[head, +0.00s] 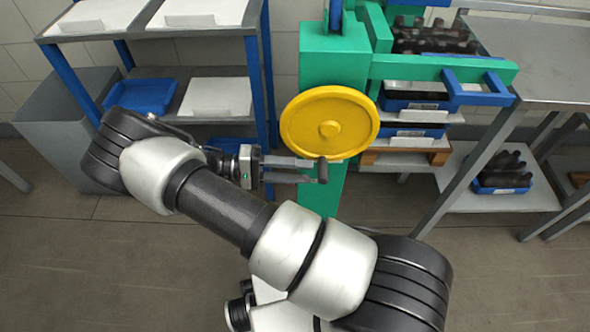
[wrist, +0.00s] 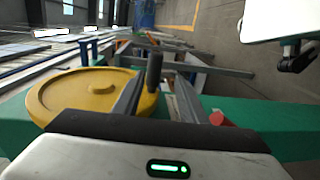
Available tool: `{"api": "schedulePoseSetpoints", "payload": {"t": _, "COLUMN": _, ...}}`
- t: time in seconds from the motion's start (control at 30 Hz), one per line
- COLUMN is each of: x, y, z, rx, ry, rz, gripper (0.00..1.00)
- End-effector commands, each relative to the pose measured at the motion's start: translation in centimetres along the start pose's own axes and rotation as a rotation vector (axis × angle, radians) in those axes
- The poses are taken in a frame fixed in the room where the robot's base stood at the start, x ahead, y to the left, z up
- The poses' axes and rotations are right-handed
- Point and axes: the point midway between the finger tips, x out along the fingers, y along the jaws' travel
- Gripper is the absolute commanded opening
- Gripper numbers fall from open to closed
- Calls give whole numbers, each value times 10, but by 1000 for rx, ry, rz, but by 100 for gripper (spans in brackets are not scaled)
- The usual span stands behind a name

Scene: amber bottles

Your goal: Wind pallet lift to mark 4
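The green pallet lift (head: 334,60) carries a yellow handwheel (head: 310,115) with a dark crank handle (head: 322,171) at its lower rim. The handwheel also shows at left in the wrist view (wrist: 60,98). My gripper (head: 308,170) is at the handle with its fingers spread apart. In the wrist view the handle (wrist: 154,72) stands near the fingertips, in line with the gap between them; no grip on it shows. Blue crates (head: 412,132) of dark bottles are stacked over a wooden pallet (head: 395,158) beside the lift. No numbered mark is readable.
A shelf rack (head: 190,55) with white sheets and a blue tray (head: 142,95) stands at left. A metal table (head: 545,75) stands at right, with another bottle crate (head: 500,188) on its lower shelf. The floor in front is clear.

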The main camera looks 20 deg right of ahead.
Motion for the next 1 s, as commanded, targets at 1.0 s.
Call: {"api": "schedulePoseSetpoints", "payload": {"t": 1.0, "x": -161, "y": -2, "z": 0, "rx": 2, "ry": 2, "rz": -1, "gripper": 38}}
